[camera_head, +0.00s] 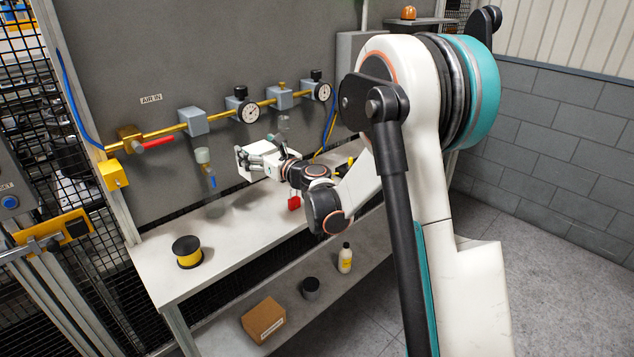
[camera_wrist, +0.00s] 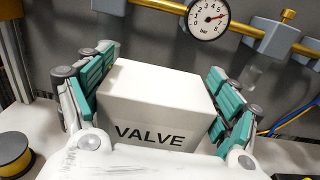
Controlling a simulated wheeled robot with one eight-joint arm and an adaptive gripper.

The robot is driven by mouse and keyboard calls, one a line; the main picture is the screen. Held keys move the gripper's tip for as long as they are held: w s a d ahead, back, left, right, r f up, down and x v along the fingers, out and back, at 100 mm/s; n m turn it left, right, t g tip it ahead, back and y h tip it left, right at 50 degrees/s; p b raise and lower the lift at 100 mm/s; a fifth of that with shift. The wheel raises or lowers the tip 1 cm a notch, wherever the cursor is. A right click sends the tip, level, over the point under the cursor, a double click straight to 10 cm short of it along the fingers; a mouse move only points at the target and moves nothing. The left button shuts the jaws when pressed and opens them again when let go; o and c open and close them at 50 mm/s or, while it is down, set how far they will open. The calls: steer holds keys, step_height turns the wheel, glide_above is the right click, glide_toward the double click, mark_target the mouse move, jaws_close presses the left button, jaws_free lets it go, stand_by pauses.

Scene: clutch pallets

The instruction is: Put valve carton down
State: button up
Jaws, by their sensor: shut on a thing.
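The valve carton (camera_wrist: 155,105) is a white box marked VALVE. In the wrist view it fills the space between the teal-padded fingers of my gripper (camera_wrist: 160,68), which is shut on its two sides. In the head view my gripper (camera_head: 262,160) is over the workbench top (camera_head: 228,236), close to the grey panel, and the carton is small and hard to tell from the white gripper parts. A soft shadow lies on the bench below, and the carton looks raised above it. Its underside is hidden in both views.
A yellow and black spool (camera_head: 187,251) stands on the bench at left. A red object (camera_head: 294,203) is right of my gripper. A brass pipe with gauges (camera_head: 249,111) runs along the panel behind. The lower shelf holds a brown box (camera_head: 264,320), a dark can (camera_head: 310,288) and a bottle (camera_head: 345,258).

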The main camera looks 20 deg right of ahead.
step_height(320, 180, down, 20)
steer(key=b, duration=0.5)
steer(key=shift+d+f+b, duration=0.1)
steer(key=shift+f+b, duration=0.05)
steer(key=shift+b, duration=0.25)
steer(key=o, duration=1.2)
